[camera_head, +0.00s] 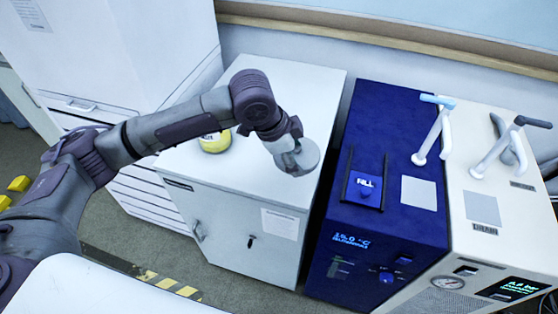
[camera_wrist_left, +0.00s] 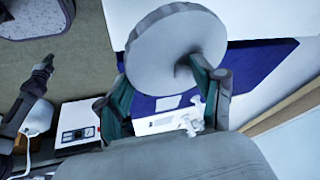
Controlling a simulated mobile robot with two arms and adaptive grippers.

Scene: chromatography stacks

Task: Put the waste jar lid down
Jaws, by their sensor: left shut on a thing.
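My left gripper (camera_head: 291,148) is shut on a round light grey lid (camera_head: 304,158) and holds it over the front right part of the white cabinet's top (camera_head: 270,98). In the left wrist view the lid (camera_wrist_left: 172,50) sits tilted between the fingers of the left gripper (camera_wrist_left: 160,78), its broad flat face showing. I cannot tell whether the lid touches the top. A round jar with a yellow label (camera_head: 215,142) stands on the same cabinet, left of the gripper and partly behind my arm. A small dark arm end (camera_wrist_left: 44,72), seemingly my right gripper, shows at the wrist view's left.
A dark blue unit (camera_head: 400,125) with a "FILL" part on top stands close right of the cabinet. A cream instrument (camera_head: 485,235) with a gauge stands beyond it. Upright handles (camera_head: 437,130) rise from these units. The cabinet top's back is clear.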

